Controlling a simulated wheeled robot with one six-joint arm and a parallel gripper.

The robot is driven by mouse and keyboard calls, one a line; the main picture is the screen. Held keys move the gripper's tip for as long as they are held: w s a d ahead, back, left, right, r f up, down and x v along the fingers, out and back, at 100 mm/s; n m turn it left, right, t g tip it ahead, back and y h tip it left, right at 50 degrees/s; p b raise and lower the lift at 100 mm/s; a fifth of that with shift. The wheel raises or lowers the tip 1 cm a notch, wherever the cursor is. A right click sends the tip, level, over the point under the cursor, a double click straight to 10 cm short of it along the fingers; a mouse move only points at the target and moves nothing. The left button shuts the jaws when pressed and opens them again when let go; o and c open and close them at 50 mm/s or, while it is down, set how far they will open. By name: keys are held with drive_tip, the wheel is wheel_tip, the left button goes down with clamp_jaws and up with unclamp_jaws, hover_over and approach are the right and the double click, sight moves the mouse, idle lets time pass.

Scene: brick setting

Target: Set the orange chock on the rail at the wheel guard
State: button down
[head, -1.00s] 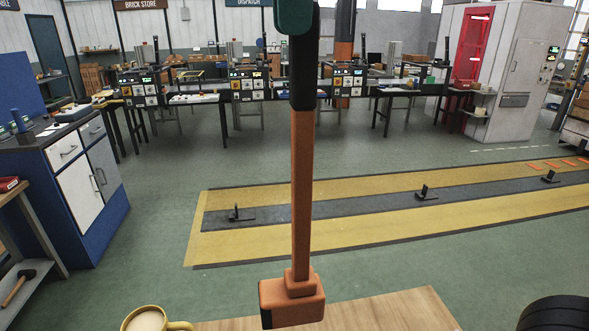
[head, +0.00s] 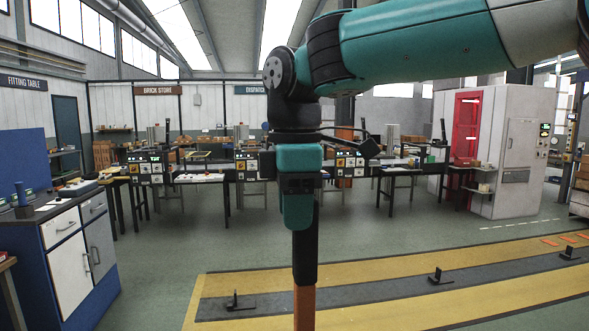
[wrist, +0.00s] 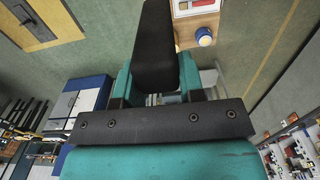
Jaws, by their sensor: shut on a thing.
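The orange chock has a long handle with a black grip (head: 304,245) and an orange shaft (head: 304,305). My gripper (head: 299,205) is shut on the black grip, and the handle hangs upright below it. The chock's orange block is below the head view's edge. In the wrist view the black grip (wrist: 155,45) sits between my teal fingers. A dark grey strip (head: 340,292) between yellow bands runs along the floor, with small black brackets on it: left (head: 234,300), middle (head: 438,276) and right (head: 569,253). I cannot tell which part is the wheel guard.
A blue and white cabinet (head: 70,260) stands at the left. Work tables (head: 200,178) line the back, and a grey machine with a red door (head: 468,130) stands at the right. Green floor between is clear.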

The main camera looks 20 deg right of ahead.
sight(295, 252)
drive_tip(key=shift+f+p, duration=0.5)
drive_tip(key=shift+f, duration=2.8)
drive_tip(key=c, duration=0.7)
unclamp_jaws()
